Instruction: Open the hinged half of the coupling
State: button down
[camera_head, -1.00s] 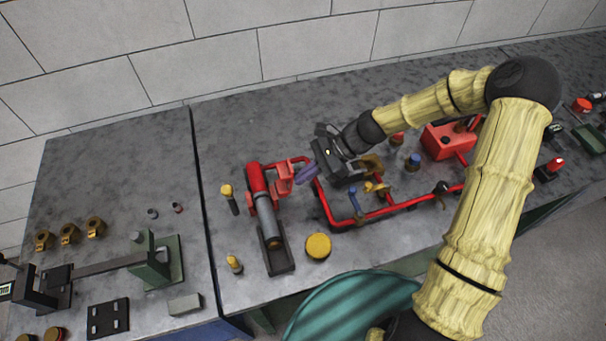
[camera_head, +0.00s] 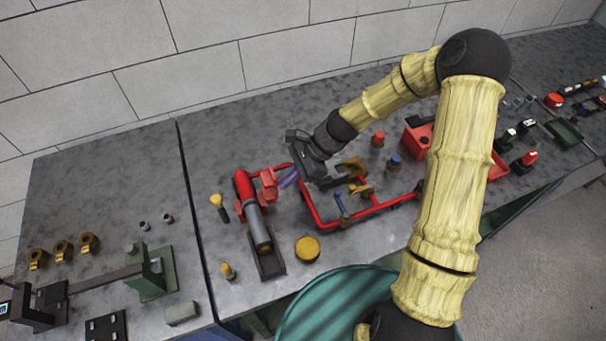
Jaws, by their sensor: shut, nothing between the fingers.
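A brass curved piece (camera_head: 351,168) stands on the red pipework just right of my gripper; it looks like part of the coupling, but the hinge cannot be made out. My gripper (camera_head: 302,160) is dark and shut with nothing held. It is between the purple ring and the brass piece, above the pipe. Its fingertips are hard to make out, and whether it touches either one cannot be told. My gripper hides part of the pipe there.
A red and grey cylinder (camera_head: 252,215) lies in a dark cradle on the left. A red pipe loop (camera_head: 322,222) with a blue-handled valve (camera_head: 340,203) runs in front of my gripper. A brass disc (camera_head: 307,249) lies near the front. Bare worktop (camera_head: 230,135) is free behind.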

jog(key=w+d+f+v, duration=0.1)
jog(key=d+f+v, duration=0.1)
jog(key=v, duration=1)
jog(key=shift+d+r+b, duration=0.2)
jog(key=shift+d+b, duration=0.1)
jog(key=shift+w, duration=0.1)
jog(key=s+d+r+n+t+h, duration=0.2)
jog(key=s+d+n+t+h, duration=0.1)
jog(key=s+d+n+h, duration=0.1)
jog(key=s+d+r+n+t+h, duration=0.2)
jog(key=s+d+n+h, duration=0.2)
jog(key=s+d+n, duration=0.2)
jog(key=s+n, duration=0.2)
jog(key=n, duration=0.1)
jog(key=shift+s+r+n+t, duration=0.3)
jog(key=shift+s+r+t, duration=0.05)
jog(key=shift+r+t, duration=0.05)
